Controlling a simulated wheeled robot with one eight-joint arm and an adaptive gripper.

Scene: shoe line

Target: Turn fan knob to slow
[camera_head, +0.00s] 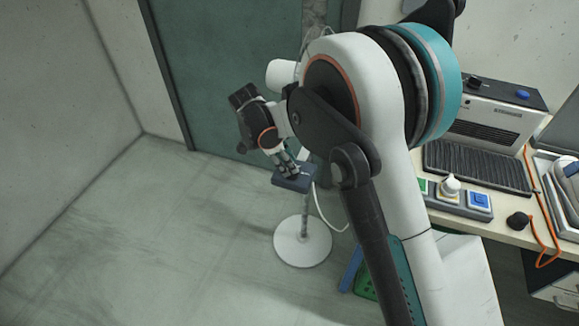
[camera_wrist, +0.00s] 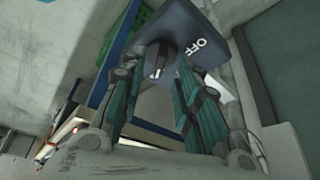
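A dark blue control box (camera_head: 292,184) tops a thin stand with a round white base (camera_head: 303,241) in the head view. The box (camera_wrist: 215,25) fills the top of the wrist view and bears the white word OFF. A small dark knob (camera_wrist: 157,62) is on its face, to the left of that word. My gripper (camera_head: 287,170) is over the box. In the wrist view my gripper (camera_wrist: 158,68) is open, with one teal-padded finger on each side of the knob and a gap between them. Whether the fingertips touch the box is unclear.
A white cable runs by the stand. At right, a table (camera_head: 505,232) holds a heater-like machine (camera_head: 493,125), a button panel (camera_head: 450,198) and an orange cord. A teal door (camera_head: 230,80) is behind my arm. The floor at left is clear.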

